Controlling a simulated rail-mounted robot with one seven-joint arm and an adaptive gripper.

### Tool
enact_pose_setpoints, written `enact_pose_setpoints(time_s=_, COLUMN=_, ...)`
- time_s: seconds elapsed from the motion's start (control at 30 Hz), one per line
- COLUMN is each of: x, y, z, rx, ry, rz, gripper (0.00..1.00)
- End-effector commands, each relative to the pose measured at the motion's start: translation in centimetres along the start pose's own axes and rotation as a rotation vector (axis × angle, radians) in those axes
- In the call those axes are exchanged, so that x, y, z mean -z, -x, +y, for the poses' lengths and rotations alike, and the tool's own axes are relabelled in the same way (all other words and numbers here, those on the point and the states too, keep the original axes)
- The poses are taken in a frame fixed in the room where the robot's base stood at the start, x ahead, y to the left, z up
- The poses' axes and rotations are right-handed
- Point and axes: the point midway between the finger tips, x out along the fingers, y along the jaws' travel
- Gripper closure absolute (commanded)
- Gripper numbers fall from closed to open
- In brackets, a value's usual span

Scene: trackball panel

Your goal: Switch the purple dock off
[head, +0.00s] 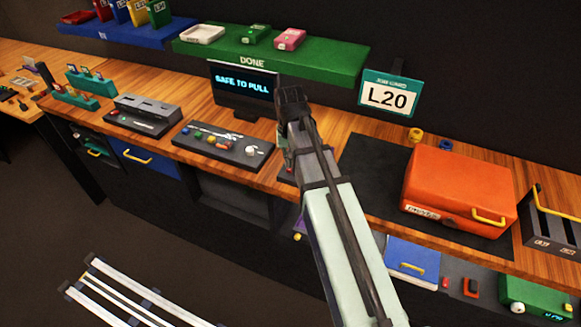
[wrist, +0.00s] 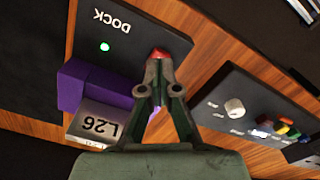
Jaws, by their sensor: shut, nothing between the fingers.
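The dock (wrist: 85,25) is a dark panel marked DOCK, with a small lit green light, in the wrist view. A purple block (wrist: 75,88) sits at its edge beside a grey plate labelled L26 (wrist: 97,122). A red piece (wrist: 160,53), perhaps a switch, shows at the panel's corner just beyond my fingertips. My gripper (wrist: 158,62) is shut and empty, its tips over or against the red piece; I cannot tell if they touch. In the head view my arm hides most of the dock. The screen (head: 243,88) behind reads SAFE TO PULL.
A trackball panel (head: 222,146) with coloured knobs lies left of my arm; it also shows right in the wrist view (wrist: 262,105). An orange case (head: 460,185) stands on a dark mat to the right. A green DONE shelf (head: 275,55) runs above the bench.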

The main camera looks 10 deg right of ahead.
Motion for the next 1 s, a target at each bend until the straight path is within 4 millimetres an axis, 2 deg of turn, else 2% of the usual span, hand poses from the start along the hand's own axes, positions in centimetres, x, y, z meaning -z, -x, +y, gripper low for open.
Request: enact_pose_setpoints(time_s=1.0, x=0.0, y=-1.4, z=0.0, rx=0.0, ry=0.0, rz=0.0, gripper=1.0)
